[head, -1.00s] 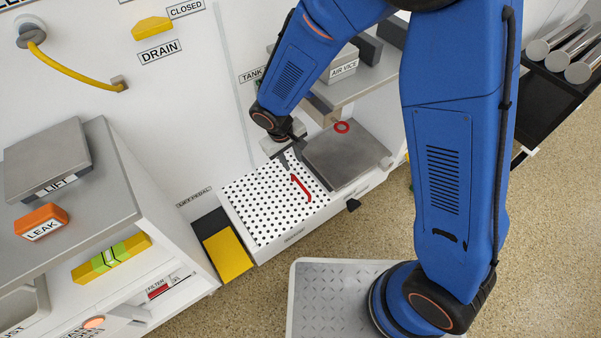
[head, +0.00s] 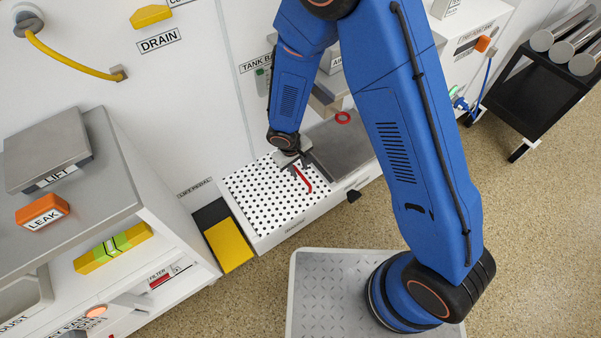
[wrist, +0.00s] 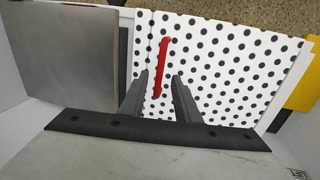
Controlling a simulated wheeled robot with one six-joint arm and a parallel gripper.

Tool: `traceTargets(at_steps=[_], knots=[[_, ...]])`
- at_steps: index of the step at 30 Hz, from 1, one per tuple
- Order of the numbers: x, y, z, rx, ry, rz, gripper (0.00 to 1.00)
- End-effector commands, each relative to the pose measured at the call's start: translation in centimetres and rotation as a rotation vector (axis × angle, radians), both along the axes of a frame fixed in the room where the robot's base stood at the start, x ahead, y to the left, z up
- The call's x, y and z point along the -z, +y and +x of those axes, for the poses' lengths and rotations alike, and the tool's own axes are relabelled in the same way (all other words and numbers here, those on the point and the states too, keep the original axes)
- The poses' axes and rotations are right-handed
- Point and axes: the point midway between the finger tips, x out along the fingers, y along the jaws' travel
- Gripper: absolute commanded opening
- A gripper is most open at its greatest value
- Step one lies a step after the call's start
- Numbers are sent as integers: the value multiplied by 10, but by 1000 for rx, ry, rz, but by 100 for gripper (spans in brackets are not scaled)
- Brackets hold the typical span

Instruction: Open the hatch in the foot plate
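The white perforated foot plate (head: 254,202) lies low by the wall. It also shows in the wrist view (wrist: 225,75). A red bar handle (head: 304,181) stands on the plate near its right side; in the wrist view the handle (wrist: 163,58) runs up the picture. A seam runs along the plate left of the handle there. My gripper (wrist: 160,76) is open, its two fingers on either side of the handle's near end in the picture. I cannot tell whether they touch it. In the head view my gripper (head: 297,162) is over the plate's back right part.
A grey metal block (head: 340,143) with a red ring (head: 343,118) stands right of the plate. A yellow and black pedal (head: 228,244) is at the plate's left. A bench with a lift plate (head: 48,150) and orange leak block (head: 42,212) stands further left.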

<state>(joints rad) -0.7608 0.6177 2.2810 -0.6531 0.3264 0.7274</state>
Motion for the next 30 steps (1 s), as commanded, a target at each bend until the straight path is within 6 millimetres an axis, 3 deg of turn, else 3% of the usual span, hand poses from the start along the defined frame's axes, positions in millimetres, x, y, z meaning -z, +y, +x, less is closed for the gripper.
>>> traceTargets(at_steps=[9,22,26,30], knots=[[33,-5,4,0,0,0,29],[39,-6,5,0,1,1,29],[39,-6,5,0,1,1,0],[39,-6,5,0,1,1,0]])
